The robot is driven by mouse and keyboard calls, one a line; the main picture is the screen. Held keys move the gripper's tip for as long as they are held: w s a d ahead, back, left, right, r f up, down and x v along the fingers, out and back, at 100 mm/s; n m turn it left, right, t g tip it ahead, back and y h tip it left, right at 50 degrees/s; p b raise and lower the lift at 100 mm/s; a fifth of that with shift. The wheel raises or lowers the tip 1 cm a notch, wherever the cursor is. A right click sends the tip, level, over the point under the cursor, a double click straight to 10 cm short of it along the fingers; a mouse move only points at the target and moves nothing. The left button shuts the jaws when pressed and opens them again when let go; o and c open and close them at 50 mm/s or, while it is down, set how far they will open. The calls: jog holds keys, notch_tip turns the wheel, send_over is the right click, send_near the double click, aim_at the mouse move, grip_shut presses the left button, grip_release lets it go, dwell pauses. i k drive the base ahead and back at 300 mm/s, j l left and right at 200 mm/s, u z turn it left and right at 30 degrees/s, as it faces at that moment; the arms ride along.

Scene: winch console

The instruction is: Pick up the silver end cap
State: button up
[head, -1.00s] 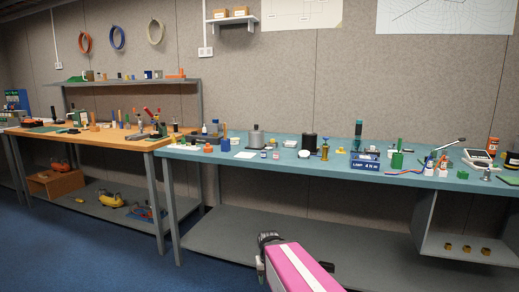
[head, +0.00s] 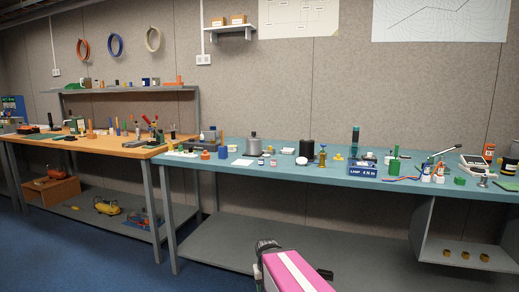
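I cannot single out the silver end cap for certain at this distance. A small grey metallic piece (head: 483,182) stands near the front edge at the right end of the teal bench (head: 330,175). A larger silver-grey cylinder (head: 253,147) with a small knob on top stands towards the left of the same bench. My pink and white arm link shows at the bottom centre, with a dark joint at its end, well in front of the bench. My gripper's fingers cannot be made out in this view.
The teal bench top holds many small items, including a blue labelled box (head: 363,170), a white device (head: 474,165) and a brass-coloured piece (head: 322,156). A wooden-topped bench (head: 110,150) adjoins on the left. Blue floor (head: 110,255) lies open in front.

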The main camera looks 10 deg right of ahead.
aim_at(254, 136)
jog(key=i+z, duration=0.35)
jog(key=i, duration=0.35)
jog(key=i+j, duration=0.35)
jog(key=j, duration=0.2)
jog(key=j+u, duration=0.1)
jog(key=k+l+u, duration=0.15)
jog(key=u, duration=0.4)
jog(key=i+z, duration=0.15)
jog(key=z, duration=0.4)
jog(key=i+j+z, duration=0.15)
jog(key=k+j, duration=0.05)
